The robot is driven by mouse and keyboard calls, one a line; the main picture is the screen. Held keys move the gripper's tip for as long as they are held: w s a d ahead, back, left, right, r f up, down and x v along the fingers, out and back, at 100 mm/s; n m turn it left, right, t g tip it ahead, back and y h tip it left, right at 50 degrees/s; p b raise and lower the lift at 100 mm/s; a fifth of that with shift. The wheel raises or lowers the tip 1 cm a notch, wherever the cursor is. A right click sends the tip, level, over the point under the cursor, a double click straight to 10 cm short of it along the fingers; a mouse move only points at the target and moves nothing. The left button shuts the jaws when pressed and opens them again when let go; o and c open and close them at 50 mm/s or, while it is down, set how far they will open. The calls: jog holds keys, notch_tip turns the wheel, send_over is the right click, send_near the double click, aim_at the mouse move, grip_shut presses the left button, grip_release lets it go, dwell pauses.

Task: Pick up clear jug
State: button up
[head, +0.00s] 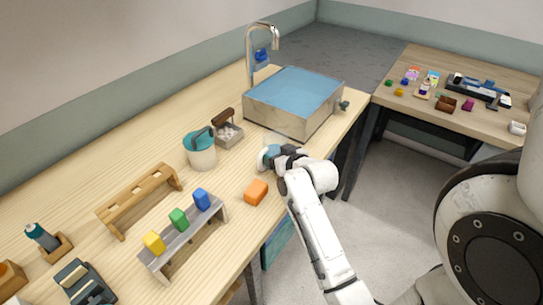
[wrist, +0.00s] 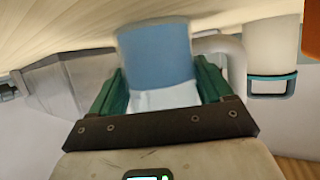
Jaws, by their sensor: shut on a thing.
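The clear jug (wrist: 155,52) with blue liquid in it is between my green-lined fingers in the wrist view. That view looks upside down, with the wooden bench at the top. A pale handle (wrist: 238,62) curves out at its right. In the head view the jug (head: 264,158) shows as a small blue and see-through shape, partly hidden by my gripper (head: 277,154). My gripper (wrist: 160,80) is shut on the jug, a finger on each side. I cannot tell whether its base touches the bench.
The metal sink (head: 282,118) with blue water stands behind the jug. An orange block (head: 256,193) lies nearby in front. A rack with colored blocks (head: 176,252) is further left.

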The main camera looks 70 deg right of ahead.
jog(key=shift+r, duration=0.1)
jog(key=shift+c, duration=0.3)
jog(key=shift+r, duration=0.5)
jog(key=r, duration=0.3)
jog(key=shift+s, duration=0.35)
jog(key=s+a+r, duration=0.3)
jog(key=s+r, duration=0.5)
jog(key=s, duration=0.5)
jog(key=shift+a+r, duration=0.2)
jog(key=shift+r, duration=0.2)
